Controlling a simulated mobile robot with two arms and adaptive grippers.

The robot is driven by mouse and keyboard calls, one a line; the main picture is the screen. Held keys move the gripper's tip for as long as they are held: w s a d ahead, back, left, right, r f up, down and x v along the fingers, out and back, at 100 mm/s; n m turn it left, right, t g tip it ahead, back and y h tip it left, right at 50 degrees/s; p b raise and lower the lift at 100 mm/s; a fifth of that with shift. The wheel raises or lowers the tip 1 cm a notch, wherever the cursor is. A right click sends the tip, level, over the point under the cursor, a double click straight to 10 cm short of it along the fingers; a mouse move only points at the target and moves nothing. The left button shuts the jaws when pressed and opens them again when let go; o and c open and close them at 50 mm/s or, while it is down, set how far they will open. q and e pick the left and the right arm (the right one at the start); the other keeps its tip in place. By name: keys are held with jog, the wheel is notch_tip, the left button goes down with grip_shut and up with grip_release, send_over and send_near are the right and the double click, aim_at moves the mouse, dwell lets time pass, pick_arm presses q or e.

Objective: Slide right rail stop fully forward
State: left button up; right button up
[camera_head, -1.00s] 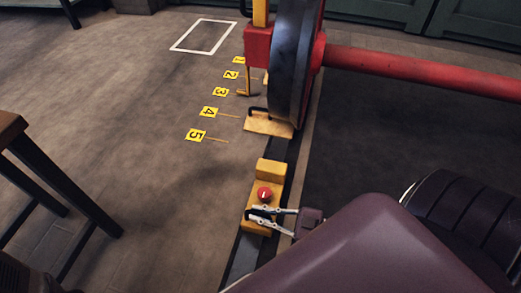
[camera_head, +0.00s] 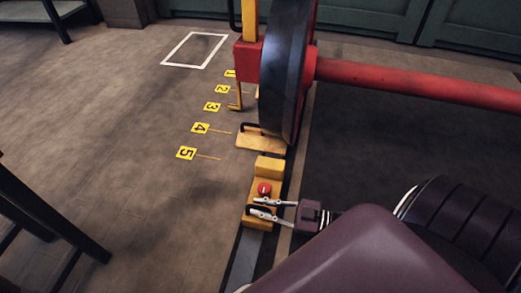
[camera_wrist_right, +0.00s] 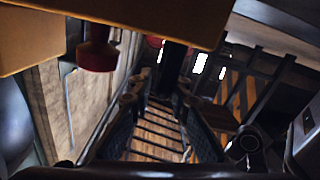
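The right rail stop (camera_head: 265,168) is a yellow block with a red button (camera_head: 264,189) on top. It sits on the dark rail (camera_head: 243,262), just on the near side of a yellow wheel chock plate (camera_head: 255,142). A narrow gap seems to show between them. My right gripper (camera_head: 257,206) is at the stop's near end, its silver fingers closed about the dark handle there. In the right wrist view the fingers (camera_wrist_right: 158,98) flank a dark bar, with the yellow block and red button above. My left gripper is not in view.
A large dark wheel (camera_head: 286,75) with a red axle (camera_head: 410,78) stands on the rail beyond the chock. Yellow number markers, such as 5 (camera_head: 186,153), lie on the floor to the left. A dark-legged stand (camera_head: 55,220) is at the left edge.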

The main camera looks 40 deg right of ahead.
jog(key=o, duration=0.3)
jog(key=shift+w+d, duration=0.15)
jog(key=shift+d, duration=0.05)
jog(key=v, duration=1.2)
jog(key=shift+a, duration=0.1)
